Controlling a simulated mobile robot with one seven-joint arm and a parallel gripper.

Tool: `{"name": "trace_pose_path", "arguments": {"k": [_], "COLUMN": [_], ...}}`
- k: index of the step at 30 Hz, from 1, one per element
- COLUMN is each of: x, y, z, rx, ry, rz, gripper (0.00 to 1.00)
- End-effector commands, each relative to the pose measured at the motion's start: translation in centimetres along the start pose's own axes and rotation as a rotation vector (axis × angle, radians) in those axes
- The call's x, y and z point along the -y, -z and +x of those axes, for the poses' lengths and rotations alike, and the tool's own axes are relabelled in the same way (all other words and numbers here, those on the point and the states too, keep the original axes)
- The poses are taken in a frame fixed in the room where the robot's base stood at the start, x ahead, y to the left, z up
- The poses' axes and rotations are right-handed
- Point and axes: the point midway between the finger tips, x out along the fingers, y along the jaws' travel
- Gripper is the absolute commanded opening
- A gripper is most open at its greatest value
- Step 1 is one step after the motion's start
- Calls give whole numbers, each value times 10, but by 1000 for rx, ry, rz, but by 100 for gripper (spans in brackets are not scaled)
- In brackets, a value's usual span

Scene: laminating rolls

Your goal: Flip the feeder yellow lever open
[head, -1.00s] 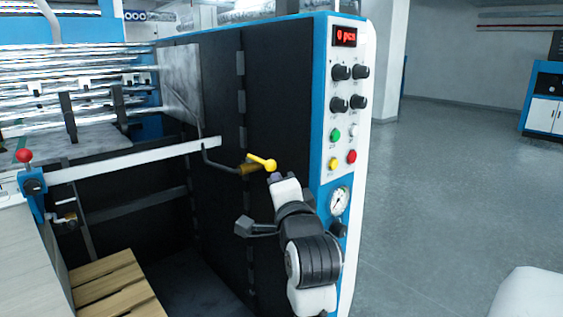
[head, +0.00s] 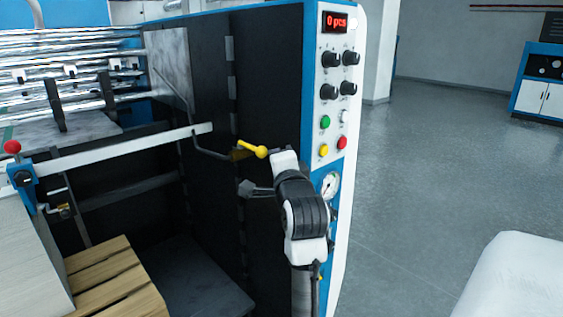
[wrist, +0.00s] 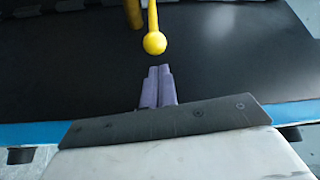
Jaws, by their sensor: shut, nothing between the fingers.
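The yellow lever (head: 252,149) is mounted on the machine's black side panel and ends in a round knob. In the wrist view the lever's knob (wrist: 154,43) is just beyond my fingertips, with a small gap showing between them. My gripper (wrist: 160,70) is shut and empty, its two fingers side by side and pointing toward the knob.
The blue and white control panel (head: 333,110) with knobs, buttons and a gauge (head: 329,186) stands right behind my arm. A white bar (head: 120,150) and a red-knobbed handle (head: 12,147) are at left. A wooden pallet (head: 110,275) lies low. Open floor is at right.

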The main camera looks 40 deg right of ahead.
Motion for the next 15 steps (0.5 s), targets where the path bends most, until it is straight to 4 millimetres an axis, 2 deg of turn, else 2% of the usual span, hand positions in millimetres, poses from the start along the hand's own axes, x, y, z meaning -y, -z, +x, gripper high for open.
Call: {"name": "trace_pose_path", "arguments": {"k": [3, 6, 15], "x": [2, 1, 0], "y": [1, 1, 0], "z": [18, 28, 34], "rx": [-1, -2, -1], "ry": [-2, -1, 0], "rz": [0, 0, -1], "gripper": [0, 0, 0]}}
